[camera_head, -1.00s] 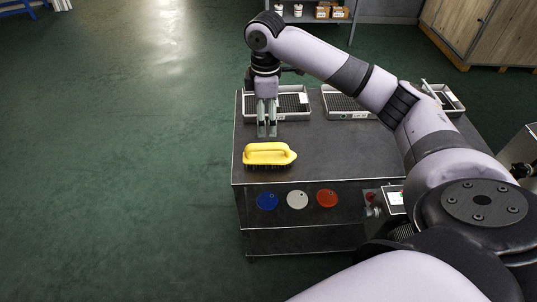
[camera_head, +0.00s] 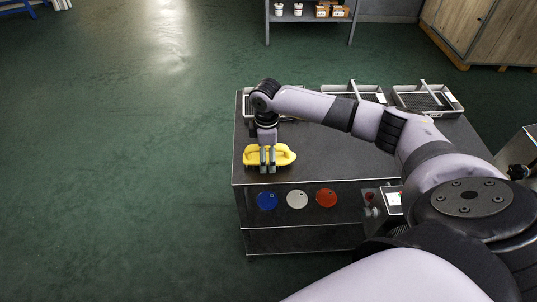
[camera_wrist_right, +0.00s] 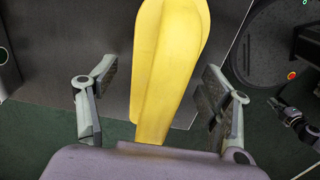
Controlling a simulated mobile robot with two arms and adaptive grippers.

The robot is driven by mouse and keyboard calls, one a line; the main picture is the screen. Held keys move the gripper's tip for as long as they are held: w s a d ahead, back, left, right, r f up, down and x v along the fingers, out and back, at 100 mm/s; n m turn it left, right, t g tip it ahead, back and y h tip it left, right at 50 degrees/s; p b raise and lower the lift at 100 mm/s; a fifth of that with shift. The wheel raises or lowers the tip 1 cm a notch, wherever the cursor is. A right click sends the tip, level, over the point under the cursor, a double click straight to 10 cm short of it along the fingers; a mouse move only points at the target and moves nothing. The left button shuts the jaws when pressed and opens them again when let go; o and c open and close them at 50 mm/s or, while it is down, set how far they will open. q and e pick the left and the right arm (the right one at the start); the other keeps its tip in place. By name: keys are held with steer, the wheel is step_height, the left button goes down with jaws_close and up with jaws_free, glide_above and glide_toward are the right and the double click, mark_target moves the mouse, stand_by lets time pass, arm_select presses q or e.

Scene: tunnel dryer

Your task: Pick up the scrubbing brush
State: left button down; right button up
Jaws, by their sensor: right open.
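The scrubbing brush (camera_head: 285,157) has a yellow handle and lies on the dark table top (camera_head: 330,160) near its front left corner. My right gripper (camera_head: 268,167) is lowered over it from above. In the right wrist view the yellow brush handle (camera_wrist_right: 168,65) runs between the two spread fingers of my right gripper (camera_wrist_right: 155,95), with a gap on each side. The gripper is open. The bristles are mostly hidden.
Wire-mesh trays (camera_head: 427,99) stand along the back of the table. Blue (camera_head: 267,200), white (camera_head: 297,199) and red (camera_head: 326,198) discs are on its front. A shelf (camera_head: 310,18) and a wooden cabinet (camera_head: 480,32) stand behind. The green floor at left is clear.

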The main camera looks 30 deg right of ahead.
steer(key=shift+f, duration=0.25)
steer(key=shift+c, duration=0.5)
steer(key=c, duration=1.3)
steer(key=shift+o, duration=0.2)
steer(key=shift+r, duration=0.2)
step_height(320, 180, up, 20)
steer(key=shift+b, duration=0.3)
steer(key=shift+f, duration=0.1)
